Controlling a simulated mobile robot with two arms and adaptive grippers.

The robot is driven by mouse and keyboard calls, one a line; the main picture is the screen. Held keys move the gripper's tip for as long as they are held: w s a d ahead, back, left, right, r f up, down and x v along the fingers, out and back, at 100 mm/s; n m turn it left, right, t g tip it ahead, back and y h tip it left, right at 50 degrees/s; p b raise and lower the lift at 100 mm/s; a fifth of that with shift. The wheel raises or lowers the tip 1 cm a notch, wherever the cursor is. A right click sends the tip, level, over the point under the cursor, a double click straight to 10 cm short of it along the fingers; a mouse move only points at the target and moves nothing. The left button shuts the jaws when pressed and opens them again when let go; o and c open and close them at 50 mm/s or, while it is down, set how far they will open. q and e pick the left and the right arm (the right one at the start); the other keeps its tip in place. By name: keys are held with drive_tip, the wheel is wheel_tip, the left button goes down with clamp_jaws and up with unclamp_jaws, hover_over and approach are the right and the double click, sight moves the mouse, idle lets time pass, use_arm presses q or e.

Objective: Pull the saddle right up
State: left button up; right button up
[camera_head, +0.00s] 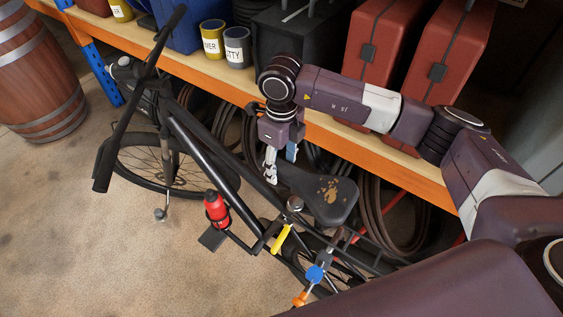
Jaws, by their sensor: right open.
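The bicycle saddle (334,197) is black with worn tan patches. It sits low over the black bicycle frame (200,145), its narrow nose pointing left. My right gripper (281,168) comes down from above at the saddle's nose. Its two fingers are apart, one on the near side and one towards the shelf. I cannot tell whether they touch the saddle. The seat post under the saddle is mostly hidden. A yellow lever (282,238) shows below the saddle. My left gripper is not in view.
An orange-edged shelf (219,88) runs behind the bicycle, carrying red cases (378,50), a black box (290,45) and labelled tins (237,46). Coiled hoses (385,215) hang or lie below it. A red bottle (216,208) is on the frame. A barrel (38,75) stands left. Floor in front is clear.

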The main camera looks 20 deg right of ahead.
clamp_jaws()
wheel_tip(320, 180, up, 10)
drive_tip(key=s+d+p, duration=0.2)
drive_tip(key=shift+r, duration=0.15)
idle(0.3)
drive_tip(key=shift+c, duration=1.4)
unclamp_jaws()
drive_tip(key=shift+o, duration=1.4)
drive_tip(key=shift+s, duration=0.2)
drive_tip(key=shift+w, duration=0.1)
